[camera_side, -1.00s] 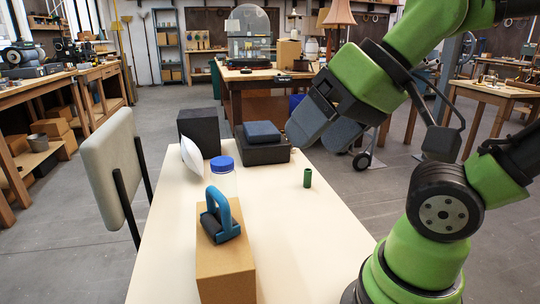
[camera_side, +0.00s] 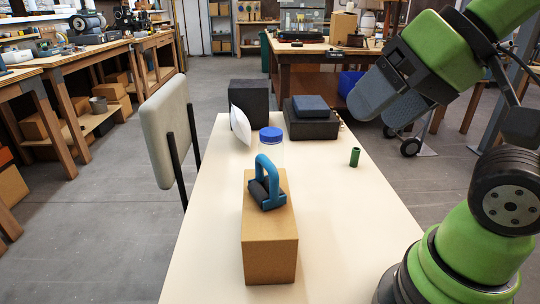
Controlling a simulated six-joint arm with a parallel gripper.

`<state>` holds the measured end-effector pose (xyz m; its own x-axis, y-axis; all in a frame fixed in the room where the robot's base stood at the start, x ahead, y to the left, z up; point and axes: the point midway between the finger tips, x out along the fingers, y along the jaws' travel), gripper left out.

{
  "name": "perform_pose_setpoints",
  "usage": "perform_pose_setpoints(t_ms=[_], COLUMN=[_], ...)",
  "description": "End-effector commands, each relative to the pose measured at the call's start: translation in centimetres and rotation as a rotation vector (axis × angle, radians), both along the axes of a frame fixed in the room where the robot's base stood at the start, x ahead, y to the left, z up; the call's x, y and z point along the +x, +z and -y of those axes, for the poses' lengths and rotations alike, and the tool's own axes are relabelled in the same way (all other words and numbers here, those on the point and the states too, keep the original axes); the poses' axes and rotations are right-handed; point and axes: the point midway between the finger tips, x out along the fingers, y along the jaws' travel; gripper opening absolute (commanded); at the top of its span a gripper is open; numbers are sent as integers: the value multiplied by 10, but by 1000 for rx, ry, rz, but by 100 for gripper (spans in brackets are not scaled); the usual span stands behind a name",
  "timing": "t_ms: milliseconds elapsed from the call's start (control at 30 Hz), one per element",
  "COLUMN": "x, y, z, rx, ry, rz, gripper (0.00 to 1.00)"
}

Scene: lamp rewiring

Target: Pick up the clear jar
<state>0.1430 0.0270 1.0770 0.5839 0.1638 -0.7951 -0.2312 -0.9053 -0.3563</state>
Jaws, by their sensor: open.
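The clear jar (camera_side: 271,153) with a blue lid stands upright on the pale table. Its lower part is hidden behind a cardboard box (camera_side: 270,245) and the blue-handled tool on top of it. My gripper (camera_side: 370,116) is in the air at the upper right, well apart from the jar and to its right in the picture.
The blue-handled roller tool (camera_side: 267,186) lies on the box, just in front of the jar. A green cylinder (camera_side: 355,157) stands right.

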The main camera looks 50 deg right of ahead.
Motion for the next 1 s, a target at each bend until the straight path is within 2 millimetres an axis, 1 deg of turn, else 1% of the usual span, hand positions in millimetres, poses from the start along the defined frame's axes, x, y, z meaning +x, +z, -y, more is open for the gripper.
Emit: perform_pose_setpoints(t_ms=[33,133,167,433,467,567,667,700,767,800,867,900,967,1000], x=[0,0,0,1,3,16,44,58,82,98,121,137,160,175], y=[0,0,0,0,1,5,10,11,11,10,6,2,-7,-15], z=[0,0,0,0,1,6,17,23,33,40,50,57,68,76], rx=[0,0,0,-1,-3,-22,-56,-74,-103,-122,-149,-166,-192,-209], ry=[0,0,0,-2,-5,-28,-73,-96,-129,-150,-180,-199,-224,-241], rz=[0,0,0,-1,-3,-19,-47,-59,-77,-86,-101,-110,-124,-133], gripper=[69,92,96,96,96,96,96,96,96,96,96,96,96,96])
